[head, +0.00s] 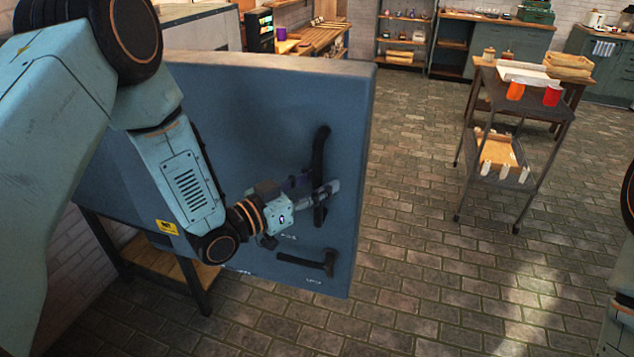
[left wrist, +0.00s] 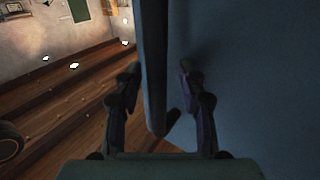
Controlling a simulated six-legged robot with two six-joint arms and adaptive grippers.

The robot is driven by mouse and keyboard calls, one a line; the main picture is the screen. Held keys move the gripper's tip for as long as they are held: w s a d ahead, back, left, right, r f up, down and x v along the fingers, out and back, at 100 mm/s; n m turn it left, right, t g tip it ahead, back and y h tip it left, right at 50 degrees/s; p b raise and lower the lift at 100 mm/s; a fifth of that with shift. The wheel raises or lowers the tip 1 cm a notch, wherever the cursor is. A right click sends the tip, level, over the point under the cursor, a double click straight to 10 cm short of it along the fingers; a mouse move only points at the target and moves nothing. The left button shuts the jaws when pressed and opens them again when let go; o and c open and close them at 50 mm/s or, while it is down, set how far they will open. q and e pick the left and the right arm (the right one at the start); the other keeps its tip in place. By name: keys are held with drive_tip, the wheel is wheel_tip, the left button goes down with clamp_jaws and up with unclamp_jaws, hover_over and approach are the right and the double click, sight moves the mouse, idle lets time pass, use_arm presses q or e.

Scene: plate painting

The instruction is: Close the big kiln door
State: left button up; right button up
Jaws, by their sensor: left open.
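The big kiln door (head: 270,110) is a thick blue panel in the middle of the head view. It reaches right beyond the dark stand legs under it; my arm hides much of its left part, and I cannot tell how wide it stands open. A black upright handle (head: 320,160) is on its face, with a black lever (head: 308,263) below. My left gripper (head: 322,193) is at the handle. In the left wrist view the open fingers (left wrist: 158,80) stand on either side of the handle bar (left wrist: 153,60), with the door face (left wrist: 260,80) at right. My right gripper is out of view.
A dark metal cart (head: 520,105) with red cups and trays stands at the right. The brick floor (head: 420,230) between door and cart is clear. A stand with a wooden shelf (head: 165,262) is under the kiln. Shelves and cabinets line the back wall.

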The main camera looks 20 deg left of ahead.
use_arm(q)
drive_tip(key=shift+c, duration=0.5)
drive_tip(key=shift+s+d+r, duration=0.1)
drive_tip(key=shift+s+d, duration=0.05)
drive_tip(key=c, duration=0.3)
clamp_jaws()
